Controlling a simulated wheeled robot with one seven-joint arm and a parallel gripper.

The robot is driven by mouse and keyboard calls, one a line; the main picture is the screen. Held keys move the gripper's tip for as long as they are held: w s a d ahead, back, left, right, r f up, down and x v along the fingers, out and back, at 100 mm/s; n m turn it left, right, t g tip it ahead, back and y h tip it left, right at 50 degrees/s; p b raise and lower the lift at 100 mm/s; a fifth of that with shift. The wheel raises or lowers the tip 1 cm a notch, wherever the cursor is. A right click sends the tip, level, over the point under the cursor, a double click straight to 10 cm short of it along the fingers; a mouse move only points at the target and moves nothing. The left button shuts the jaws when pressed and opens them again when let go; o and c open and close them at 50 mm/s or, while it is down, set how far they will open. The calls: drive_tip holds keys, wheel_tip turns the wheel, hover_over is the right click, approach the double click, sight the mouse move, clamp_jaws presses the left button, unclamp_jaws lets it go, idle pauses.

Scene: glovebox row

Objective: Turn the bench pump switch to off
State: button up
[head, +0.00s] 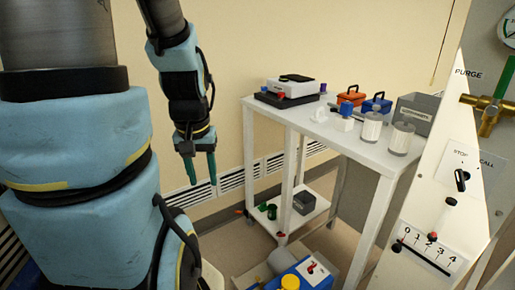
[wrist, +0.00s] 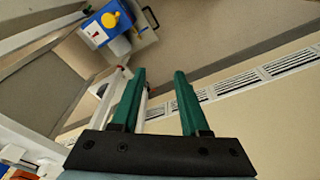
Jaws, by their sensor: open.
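My gripper (head: 203,181) hangs open and empty with its green fingers pointing down, left of the white bench and apart from it. In the wrist view my gripper (wrist: 160,73) also shows open, with nothing between the fingers. A black and white device (head: 289,91) with a small red part on its front stands at the bench's left end. A blue unit (head: 317,281) with a yellow cap and a white plate bearing a red switch sits low near the floor. The blue unit (wrist: 91,34) also shows in the wrist view. I cannot tell which is the bench pump, nor its switch setting.
The white bench (head: 340,137) also carries orange and blue boxes, a grey bin (head: 416,117) and pale canisters (head: 371,127). A white panel (head: 446,215) with knobs and a slider stands at right. A wall vent (head: 232,180) runs behind my gripper. Space around the gripper is clear.

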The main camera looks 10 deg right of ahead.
drive_tip(key=m+h+b, duration=0.4)
drive_tip(key=m+b, duration=0.7)
drive_tip(key=b, duration=0.8)
hover_over(312, 265)
drive_tip(key=s+a, duration=0.2)
drive_tip(key=a, duration=0.2)
wheel_tip(312, 265, down, 46)
drive_tip(key=shift+t, duration=0.3)
drive_tip(key=b+x, duration=0.1)
drive_tip(key=x, duration=0.9)
drive_tip(key=shift+s+f, duration=0.15)
drive_tip(key=shift+s, duration=0.05)
clamp_jaws()
